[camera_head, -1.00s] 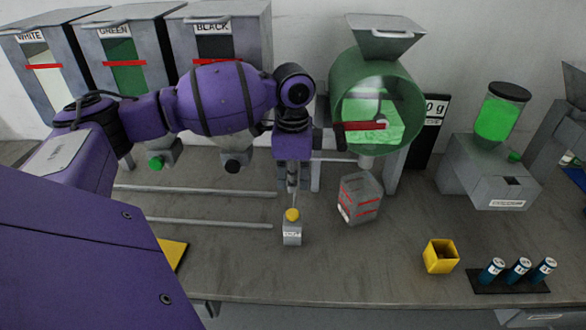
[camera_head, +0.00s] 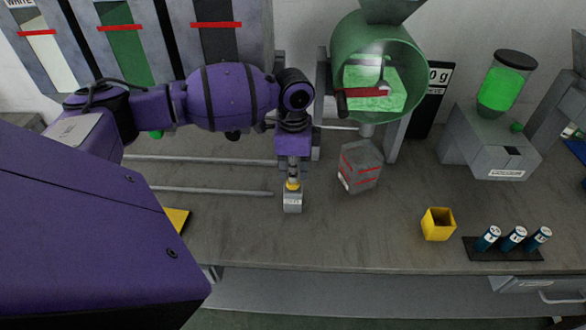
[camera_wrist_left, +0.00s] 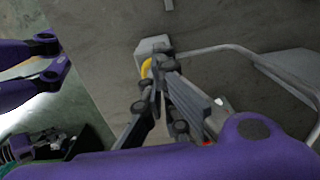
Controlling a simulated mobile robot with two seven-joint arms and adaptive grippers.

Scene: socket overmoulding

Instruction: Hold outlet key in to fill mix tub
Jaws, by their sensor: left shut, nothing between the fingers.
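The outlet key is a yellow button (camera_head: 292,187) on a small grey labelled box (camera_head: 292,203) standing on the bench. My left gripper (camera_head: 293,180) points straight down over it, fingers shut and empty. Its tips meet the top of the yellow button, mostly covering it; how far the button is pressed I cannot tell. In the left wrist view, the button (camera_wrist_left: 146,67) shows at the edge of the fingertips. The mix tub (camera_head: 360,168), grey with red lines, stands upright under the green drum's outlet, right of the key. The right gripper is not seen.
The green drum (camera_head: 424,70) holds bright green material above the tub. A yellow cup (camera_head: 438,225) and a dark rack (camera_head: 480,254) with several blue cylinders stand front right. Rails (camera_head: 200,191) run left of the key. Bins line the back left.

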